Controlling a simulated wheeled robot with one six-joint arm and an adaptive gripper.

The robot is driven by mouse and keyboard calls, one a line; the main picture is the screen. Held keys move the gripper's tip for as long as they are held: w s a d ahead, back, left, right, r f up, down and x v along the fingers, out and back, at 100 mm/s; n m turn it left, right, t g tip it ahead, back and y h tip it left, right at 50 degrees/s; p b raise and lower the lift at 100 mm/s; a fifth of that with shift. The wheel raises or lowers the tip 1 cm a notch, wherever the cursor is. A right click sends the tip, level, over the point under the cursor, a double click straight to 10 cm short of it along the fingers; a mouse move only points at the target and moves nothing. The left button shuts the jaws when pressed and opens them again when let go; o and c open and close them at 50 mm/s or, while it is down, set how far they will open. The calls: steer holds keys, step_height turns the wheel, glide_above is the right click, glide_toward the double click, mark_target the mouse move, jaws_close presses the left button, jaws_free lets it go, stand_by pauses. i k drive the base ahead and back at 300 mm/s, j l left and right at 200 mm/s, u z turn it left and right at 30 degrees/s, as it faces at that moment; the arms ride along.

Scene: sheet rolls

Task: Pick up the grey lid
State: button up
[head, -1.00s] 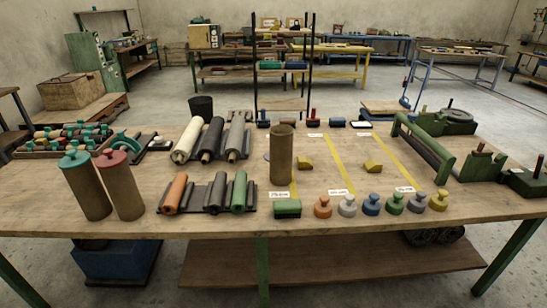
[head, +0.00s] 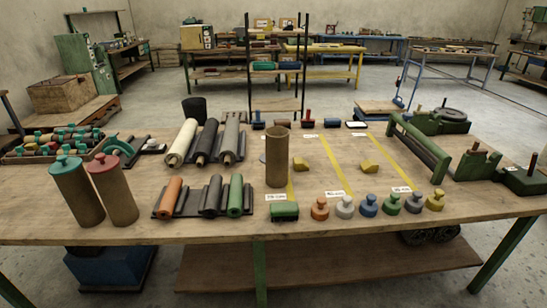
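A row of small knobbed lids stands along the front of the wooden table (head: 300,228). From left they are orange (head: 320,208), pale whitish-grey (head: 345,207), blue (head: 368,206), green (head: 391,204), a darker purplish grey lid (head: 413,202) and yellow (head: 436,201). The darker grey one stands upright between the green and yellow ones, with nothing on it. The pale one could also pass as grey. My gripper is not in view.
An open brown tube (head: 277,157) stands upright behind a green block (head: 284,211). Two tubes with teal (head: 77,196) and red (head: 112,193) lids stand at left. Rolls lie in racks between. A green roller frame (head: 421,147) stands at right. The tabletop behind the lids is mostly clear.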

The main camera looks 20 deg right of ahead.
mark_target(276, 138)
steer(key=i+j+z, duration=0.3)
steer(key=j, duration=0.35)
steer(key=i+j+z, duration=0.15)
steer(key=i+j, duration=0.15)
steer(key=i+j+z, duration=0.15)
steer(key=j, duration=0.25)
steer(key=i+j+z, duration=0.15)
steer(key=j, duration=0.25)
steer(key=i+j+z, duration=0.15)
steer(key=j, duration=0.25)
